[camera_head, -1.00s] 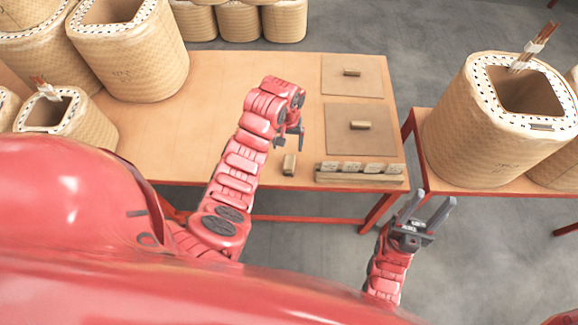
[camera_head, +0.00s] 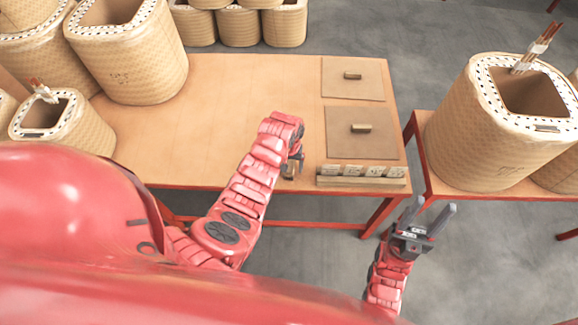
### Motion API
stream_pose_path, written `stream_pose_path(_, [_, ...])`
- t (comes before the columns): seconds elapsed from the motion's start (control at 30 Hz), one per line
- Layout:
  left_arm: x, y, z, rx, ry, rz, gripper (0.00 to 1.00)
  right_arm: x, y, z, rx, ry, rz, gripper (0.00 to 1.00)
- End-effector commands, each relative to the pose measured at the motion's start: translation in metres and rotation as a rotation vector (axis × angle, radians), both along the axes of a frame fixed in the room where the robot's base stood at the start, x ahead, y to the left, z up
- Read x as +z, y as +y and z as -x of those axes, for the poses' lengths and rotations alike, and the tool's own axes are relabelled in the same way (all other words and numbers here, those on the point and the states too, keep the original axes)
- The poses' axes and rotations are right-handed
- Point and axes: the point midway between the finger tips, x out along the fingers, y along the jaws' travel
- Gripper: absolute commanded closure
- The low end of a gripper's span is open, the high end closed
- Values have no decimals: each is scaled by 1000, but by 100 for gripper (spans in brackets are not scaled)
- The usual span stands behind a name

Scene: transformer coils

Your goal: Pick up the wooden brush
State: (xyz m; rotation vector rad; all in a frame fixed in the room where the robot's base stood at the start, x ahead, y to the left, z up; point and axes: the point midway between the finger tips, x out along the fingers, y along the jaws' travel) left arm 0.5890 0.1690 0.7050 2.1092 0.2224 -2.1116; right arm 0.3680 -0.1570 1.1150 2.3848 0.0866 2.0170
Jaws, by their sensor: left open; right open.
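A small upright wooden piece (camera_head: 288,173), which looks like the wooden brush, stands near the front edge of the table, left of a row of labelled blocks. My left gripper (camera_head: 295,165) is open right at it, and its fingers hide part of the piece. I cannot tell whether they touch it. My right gripper (camera_head: 430,218) is open and empty, over the floor gap in front of the right-hand table.
The row of labelled blocks (camera_head: 361,181) lies close to the right of my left gripper. Two square brown boards (camera_head: 340,148) (camera_head: 335,88) behind it each carry a small wooden handle. Large coils (camera_head: 135,75) (camera_head: 460,140) stand left and right. The table's middle is clear.

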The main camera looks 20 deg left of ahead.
Motion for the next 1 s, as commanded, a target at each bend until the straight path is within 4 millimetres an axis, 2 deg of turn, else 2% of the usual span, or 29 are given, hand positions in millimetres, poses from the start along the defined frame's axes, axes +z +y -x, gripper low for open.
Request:
stream_pose_path(0.17, [-10,0,1,1,1,-1,15,3,0,0,0,0,0,50])
stream_pose_path(0.43, [-12,0,0,0,-2,0,15,3,0,0,0,0,0,50])
stream_pose_path(0.9, [-12,0,0,0,-1,0,100,3,0,0,0,0,0,50])
stream_pose_path(1.0, [-11,0,0,0,-1,0,100,3,0,0,0,0,0,50])
